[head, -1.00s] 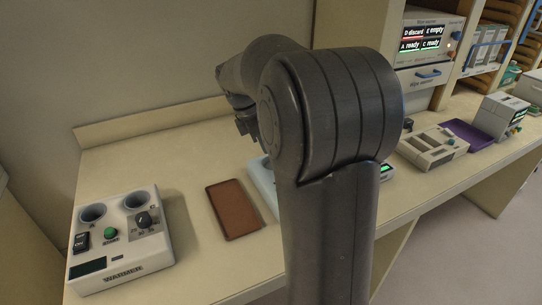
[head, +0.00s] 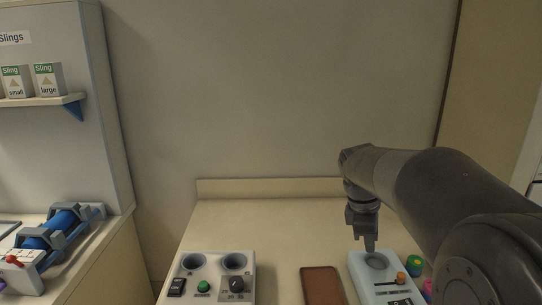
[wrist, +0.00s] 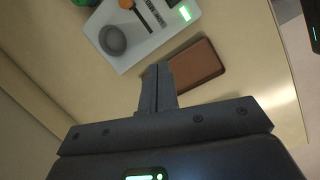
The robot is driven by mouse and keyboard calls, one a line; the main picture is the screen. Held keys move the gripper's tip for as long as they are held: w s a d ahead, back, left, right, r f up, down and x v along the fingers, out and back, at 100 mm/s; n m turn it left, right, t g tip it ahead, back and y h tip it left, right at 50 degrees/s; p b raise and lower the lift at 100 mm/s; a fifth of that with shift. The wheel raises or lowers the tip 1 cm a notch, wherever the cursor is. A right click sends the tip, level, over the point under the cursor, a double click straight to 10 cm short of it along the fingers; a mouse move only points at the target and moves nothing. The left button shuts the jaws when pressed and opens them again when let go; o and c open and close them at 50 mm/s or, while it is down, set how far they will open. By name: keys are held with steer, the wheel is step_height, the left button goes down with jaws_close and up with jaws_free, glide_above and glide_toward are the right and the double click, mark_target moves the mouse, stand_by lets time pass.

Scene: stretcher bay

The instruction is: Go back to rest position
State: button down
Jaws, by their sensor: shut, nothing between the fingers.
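My gripper (head: 370,246) points down above the counter in the head view, close to a white device (head: 377,271) with a round grey recess and an orange knob. In the wrist view my gripper (wrist: 157,72) is shut, its fingers together with nothing between them. The white device (wrist: 146,28) lies beyond the fingertips there, with a green lit display. A brown mat (wrist: 197,64) lies beside it. My arm reaches in from the right of the head view and hides part of the counter.
A white warmer (head: 206,277) with two round wells stands left of the brown mat (head: 322,285). Blue-and-grey equipment (head: 62,228) sits on a left counter under a shelf with sling boxes (head: 47,79). Small coloured items (head: 415,264) stand right of the white device.

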steer(key=s+a+m+t+y, duration=0.1)
steer(key=s+a+m, duration=0.2)
steer(key=s, duration=0.3)
steer(key=s+a+f+m+t+y, duration=0.1)
steer(key=s+a+m+t, duration=0.1)
steer(key=s+m, duration=0.4)
steer(key=s+a+m+t+y, duration=0.1)
steer(key=s+a+m, duration=0.3)
steer(key=s, duration=0.4)
steer(key=shift+s+a+f+t, duration=0.15)
steer(key=shift+a+f+t, duration=0.1)
steer(key=shift+t, duration=0.25)
